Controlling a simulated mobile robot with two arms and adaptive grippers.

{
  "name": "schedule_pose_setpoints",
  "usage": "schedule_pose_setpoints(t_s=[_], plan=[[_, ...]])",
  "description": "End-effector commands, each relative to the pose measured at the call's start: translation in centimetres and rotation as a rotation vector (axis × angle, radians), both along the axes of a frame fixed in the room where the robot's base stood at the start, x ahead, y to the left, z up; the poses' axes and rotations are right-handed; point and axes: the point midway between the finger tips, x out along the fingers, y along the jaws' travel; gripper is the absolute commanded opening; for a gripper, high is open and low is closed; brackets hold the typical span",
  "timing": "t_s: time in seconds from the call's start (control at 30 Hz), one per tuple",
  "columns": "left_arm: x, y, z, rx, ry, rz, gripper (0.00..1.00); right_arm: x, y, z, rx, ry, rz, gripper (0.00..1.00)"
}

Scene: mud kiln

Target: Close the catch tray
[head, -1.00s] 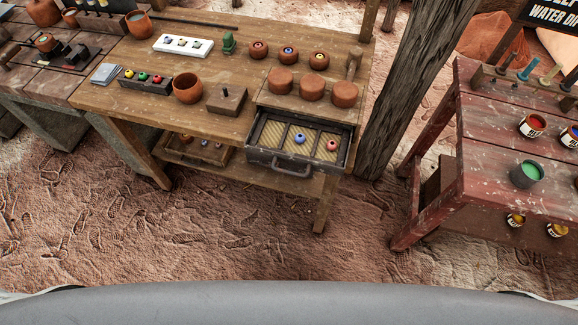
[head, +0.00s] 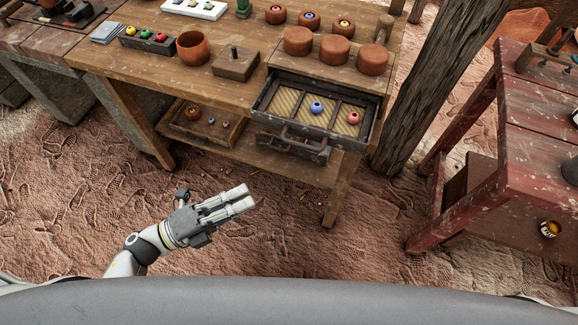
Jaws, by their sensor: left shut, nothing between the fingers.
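The catch tray (head: 261,107) is a dark drawer pulled out from under the wooden workbench top. Its floor has woven, straw-coloured panels split into compartments. A blue bead (head: 317,107) lies in the middle one and a pink bead (head: 353,118) in the right one. A dark bar handle (head: 296,136) is on its front. My left gripper (head: 242,199), white and grey, is shut and empty. It is in front of the bench, lower in the picture than the tray and left of the handle, apart from both. My right gripper is not in view.
Three clay lidded pots (head: 335,51) stand on the bench above the tray. A wooden block with a peg (head: 236,63) and a clay cup (head: 194,47) stand to their left. A wooden post (head: 425,90) and red table (head: 545,130) are at right. Sandy ground is clear before the bench.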

Motion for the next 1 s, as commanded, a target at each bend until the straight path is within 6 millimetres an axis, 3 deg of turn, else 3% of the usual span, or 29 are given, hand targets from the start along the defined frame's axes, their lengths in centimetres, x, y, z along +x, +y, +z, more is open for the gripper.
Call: schedule_pose_setpoints(t_s=[0.27,0.63,0.8,1.0], plan=[[0.6,-2.5,1.1,0.007,-0.033,-0.024,0.00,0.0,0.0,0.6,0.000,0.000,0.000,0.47],[4.3,-9.4,2.2,0.004,-0.029,-0.022,0.00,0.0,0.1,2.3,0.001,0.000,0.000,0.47],[6.6,-9.9,2.4,0.007,-0.029,-0.022,0.00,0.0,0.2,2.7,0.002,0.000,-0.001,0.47],[7.8,-10.3,2.5,0.008,-0.025,-0.023,0.00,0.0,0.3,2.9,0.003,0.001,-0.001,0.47]])
